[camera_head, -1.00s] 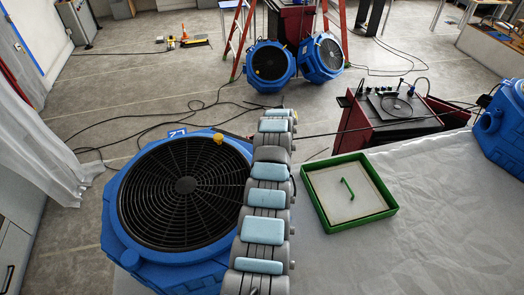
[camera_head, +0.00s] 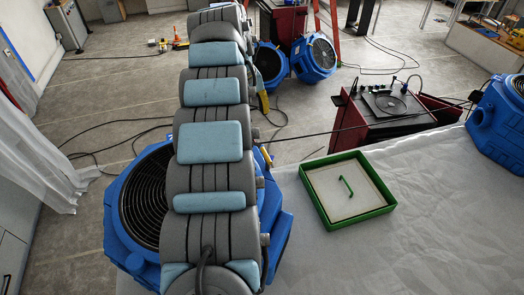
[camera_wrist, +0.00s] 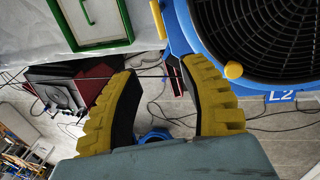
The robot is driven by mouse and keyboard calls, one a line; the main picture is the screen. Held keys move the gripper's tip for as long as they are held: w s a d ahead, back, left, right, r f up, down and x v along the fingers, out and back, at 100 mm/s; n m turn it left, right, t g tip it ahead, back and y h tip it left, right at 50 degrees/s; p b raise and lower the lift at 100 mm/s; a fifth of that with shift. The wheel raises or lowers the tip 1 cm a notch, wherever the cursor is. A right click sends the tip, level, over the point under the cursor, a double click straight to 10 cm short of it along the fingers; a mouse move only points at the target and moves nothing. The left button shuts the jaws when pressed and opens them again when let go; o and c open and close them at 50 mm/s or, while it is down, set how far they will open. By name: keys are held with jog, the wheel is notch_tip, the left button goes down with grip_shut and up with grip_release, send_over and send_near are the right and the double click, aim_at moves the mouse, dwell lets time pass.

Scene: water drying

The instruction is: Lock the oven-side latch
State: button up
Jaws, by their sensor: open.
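My gripper (camera_wrist: 160,68) shows in the wrist view, with two ribbed yellow fingers spread apart and nothing between them. A large blue fan unit (camera_wrist: 180,38) with a black grille is beyond the fingers at upper right, marked L2. It has a yellow knob (camera_wrist: 233,70) beside the grille and a yellow peg (camera_wrist: 158,20) on its edge. The knob lies right of the fingertips, apart from them as seen. In the head view, my arm hides much of this fan (camera_head: 145,205). I cannot tell which part is the oven-side latch.
A green-rimmed tray (camera_head: 388,208) with a green handle (camera_head: 346,186) lies on the pale sheet (camera_head: 430,240). A dark red cabinet (camera_head: 375,132) stands behind it. More blue fans (camera_head: 316,60) are behind and at right (camera_head: 499,112). Cables cross the floor.

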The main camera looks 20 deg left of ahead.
jog(key=b, duration=0.7)
send_over(264, 152)
jog(key=s+a+x, duration=0.1)
jog(key=s+x, duration=0.1)
jog(key=x, duration=0.9)
jog(key=shift+w+a+f+p, duration=0.15)
jog(key=shift+f+p, duration=0.45)
jog(key=shift+f, duration=0.9)
jog(key=shift+w+a+f+p, duration=0.1)
jog(key=shift+f+p, duration=0.5)
jog(key=shift+f, duration=0.85)
grip_shut()
